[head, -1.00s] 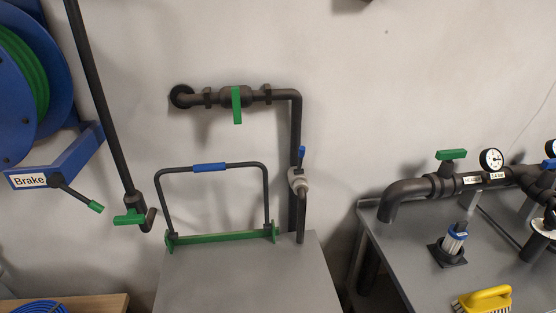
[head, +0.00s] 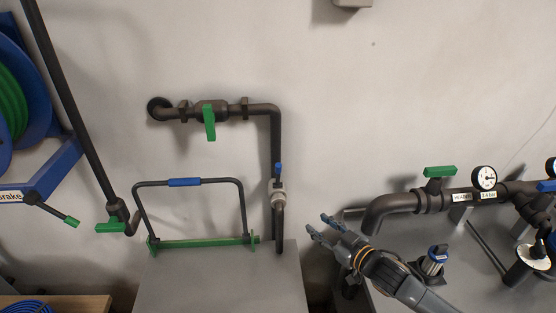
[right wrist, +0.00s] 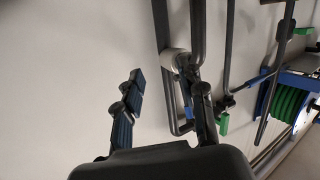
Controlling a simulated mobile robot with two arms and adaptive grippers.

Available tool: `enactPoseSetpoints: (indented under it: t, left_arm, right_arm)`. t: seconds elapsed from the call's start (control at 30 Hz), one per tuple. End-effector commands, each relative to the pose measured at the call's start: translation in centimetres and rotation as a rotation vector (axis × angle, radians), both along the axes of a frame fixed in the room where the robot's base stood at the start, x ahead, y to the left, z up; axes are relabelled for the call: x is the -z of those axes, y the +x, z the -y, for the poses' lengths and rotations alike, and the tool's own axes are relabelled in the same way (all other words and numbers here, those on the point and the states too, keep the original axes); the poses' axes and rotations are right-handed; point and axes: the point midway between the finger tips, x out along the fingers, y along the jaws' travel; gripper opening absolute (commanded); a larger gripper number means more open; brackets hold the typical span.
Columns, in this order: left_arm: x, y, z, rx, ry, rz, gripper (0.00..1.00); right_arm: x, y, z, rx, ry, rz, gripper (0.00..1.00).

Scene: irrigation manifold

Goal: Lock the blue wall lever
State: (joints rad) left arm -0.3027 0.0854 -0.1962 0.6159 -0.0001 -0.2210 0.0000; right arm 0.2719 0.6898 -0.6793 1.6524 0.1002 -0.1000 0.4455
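The small blue lever (head: 278,169) sits on a pale valve body (head: 278,198) on the vertical dark pipe by the wall. It points up, roughly in line with the pipe. My right gripper (head: 319,225) is to the right of and below the lever in the head view, apart from it and empty. In the right wrist view its two fingers (right wrist: 163,108) are spread apart. The pale valve body also shows there (right wrist: 175,60), beyond the fingers; I cannot clearly make out its lever. My left gripper is not in view.
A bar frame with a blue grip (head: 184,182) stands on the grey cabinet (head: 220,285), left of the valve. A green lever (head: 209,123) hangs from the upper pipe. A bench with a pipe and gauge (head: 484,178) is at right. The wall above is clear.

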Motion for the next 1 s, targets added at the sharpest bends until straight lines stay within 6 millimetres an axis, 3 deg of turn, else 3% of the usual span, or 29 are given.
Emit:
enactPoseSetpoints:
  t: [0.03,0.1,0.2,0.3,0.57,1.0]
  left_arm:
    - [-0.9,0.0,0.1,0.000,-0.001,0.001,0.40]
    - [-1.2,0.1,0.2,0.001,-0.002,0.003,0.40]
    - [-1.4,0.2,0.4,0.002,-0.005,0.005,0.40]
    - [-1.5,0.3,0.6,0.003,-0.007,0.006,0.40]
    - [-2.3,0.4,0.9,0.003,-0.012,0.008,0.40]
    - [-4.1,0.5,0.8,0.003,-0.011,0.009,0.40]
  right_arm:
    - [-4.8,0.2,-0.7,-0.066,0.012,0.065,0.40]
    - [-8.6,0.0,-1.3,-0.140,0.036,0.120,0.40]
    - [-11.5,-0.3,-1.5,-0.208,0.061,0.163,0.40]
    - [-13.0,-0.4,-1.4,-0.244,0.075,0.183,0.40]
    - [-13.7,1.5,-3.4,-0.256,0.082,0.191,0.40]
    - [-13.5,8.0,-9.5,-0.254,0.079,0.189,0.40]
